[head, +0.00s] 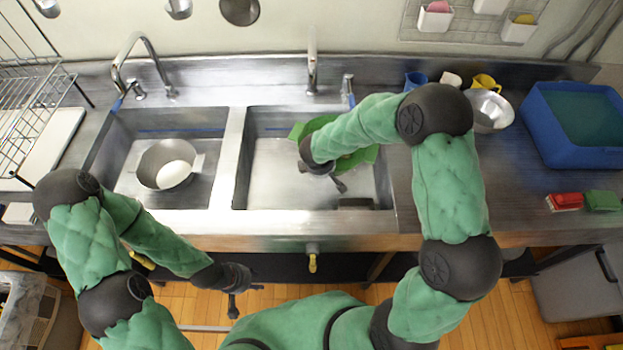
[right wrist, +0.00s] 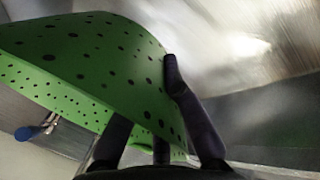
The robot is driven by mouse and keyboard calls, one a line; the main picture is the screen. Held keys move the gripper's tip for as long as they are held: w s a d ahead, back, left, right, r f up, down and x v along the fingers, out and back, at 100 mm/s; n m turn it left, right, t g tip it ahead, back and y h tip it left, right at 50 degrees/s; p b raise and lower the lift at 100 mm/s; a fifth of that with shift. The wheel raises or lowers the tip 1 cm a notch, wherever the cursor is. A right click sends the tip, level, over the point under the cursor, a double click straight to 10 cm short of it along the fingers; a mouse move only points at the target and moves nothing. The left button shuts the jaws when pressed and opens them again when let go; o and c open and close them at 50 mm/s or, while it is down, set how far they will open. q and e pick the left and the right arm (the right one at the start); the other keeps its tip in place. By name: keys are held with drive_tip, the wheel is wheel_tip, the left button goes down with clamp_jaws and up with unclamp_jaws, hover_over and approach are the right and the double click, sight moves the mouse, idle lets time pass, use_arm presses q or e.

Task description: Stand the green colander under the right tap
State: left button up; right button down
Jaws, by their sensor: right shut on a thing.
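The green colander (head: 363,157) is in the right basin, partly hidden by my right forearm. In the right wrist view the perforated colander (right wrist: 85,60) looks tilted, and its wall lies between the fingers of my right gripper (right wrist: 150,95), which is shut on it. I cannot tell whether the colander touches the basin floor. The right tap (head: 312,62) rises behind the right basin, to the left of and behind the colander. My left gripper (head: 247,300) is open and empty in front of the counter, away from the colander.
The left basin (head: 200,195) holds a metal bowl (head: 150,160) with a white round thing. The left tap (head: 135,62) stands behind it. A divider (head: 228,160) separates the basins. Cups (head: 484,82), a metal bowl (head: 498,110) and a blue tub (head: 545,130) stand right of the sink.

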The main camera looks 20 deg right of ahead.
drive_tip(key=f+n, duration=0.1)
drive_tip(key=w+f+n+y+b, duration=0.1)
drive_tip(key=n, duration=0.1)
drive_tip(key=f+n+y, duration=0.1)
drive_tip(key=n, duration=0.1)
drive_tip(key=shift+w+d+f+t+b, duration=0.1)
drive_tip(key=shift+w+d+t+b, duration=0.05)
drive_tip(key=shift+w+t+b, duration=0.15)
drive_tip(key=n, duration=0.1)
drive_tip(key=f+n+y+b, duration=0.1)
drive_tip(key=n, duration=0.1)
drive_tip(key=shift+w, duration=0.3)
wheel_tip(320, 180, down, 10)
drive_tip(key=b, duration=0.6)
drive_tip(key=shift+f+b, duration=0.2)
drive_tip(key=shift+b, duration=0.15)
drive_tip(key=c, duration=1.4)
unclamp_jaws()
drive_tip(key=shift+r, duration=0.15)
drive_tip(key=p+v, duration=0.5)
drive_tip(key=v, duration=0.7)
drive_tip(key=shift+s+d+p, duration=0.1)
drive_tip(key=shift+s+p, duration=0.05)
drive_tip(key=shift+p, duration=0.25)
